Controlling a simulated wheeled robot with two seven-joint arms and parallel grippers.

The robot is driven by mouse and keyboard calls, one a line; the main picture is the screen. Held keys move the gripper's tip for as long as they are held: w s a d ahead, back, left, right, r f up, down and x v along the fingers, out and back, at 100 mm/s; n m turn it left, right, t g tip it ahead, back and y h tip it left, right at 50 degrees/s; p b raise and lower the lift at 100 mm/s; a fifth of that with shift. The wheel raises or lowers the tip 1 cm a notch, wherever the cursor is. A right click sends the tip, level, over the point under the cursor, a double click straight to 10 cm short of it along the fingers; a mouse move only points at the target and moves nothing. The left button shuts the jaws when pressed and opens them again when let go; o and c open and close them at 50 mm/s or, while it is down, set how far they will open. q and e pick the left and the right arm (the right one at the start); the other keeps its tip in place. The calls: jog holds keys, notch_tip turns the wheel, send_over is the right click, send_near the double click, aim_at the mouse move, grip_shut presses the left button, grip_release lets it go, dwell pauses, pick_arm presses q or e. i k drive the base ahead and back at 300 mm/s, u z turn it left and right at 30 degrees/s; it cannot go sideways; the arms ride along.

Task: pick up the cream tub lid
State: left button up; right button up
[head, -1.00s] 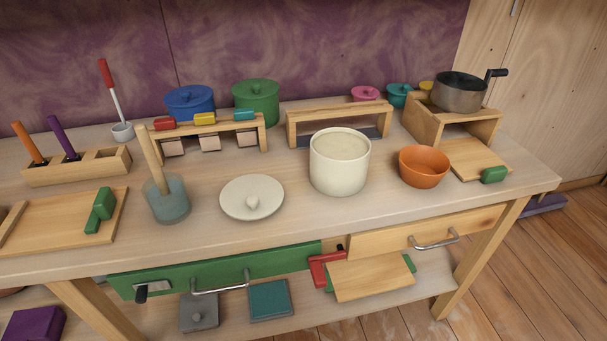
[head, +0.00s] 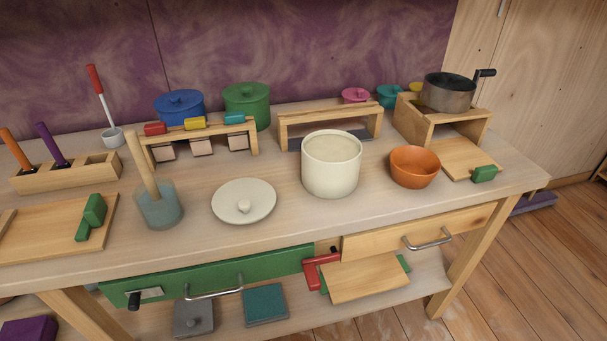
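The cream tub lid (head: 262,203) is a round, flat disc with a small knob on top. It lies knob up on the workbench, left of the open cream tub (head: 331,170). The tub stands upright and its inside looks pale. The lid is fully visible and apart from the tub. Neither of my grippers shows in the head view.
A glass jar with a wooden stick (head: 160,206) stands left of the lid. An orange bowl (head: 414,167) is right of the tub. A wooden rack (head: 205,137) stands behind. The bench (head: 250,238) is bare in front of the lid.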

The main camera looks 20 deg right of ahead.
aim_at(245, 201)
jog(key=z, duration=3.2)
jog(key=k, duration=2.15)
jog(key=u, duration=1.9)
jog(key=i, duration=0.55)
jog(key=z, duration=0.05)
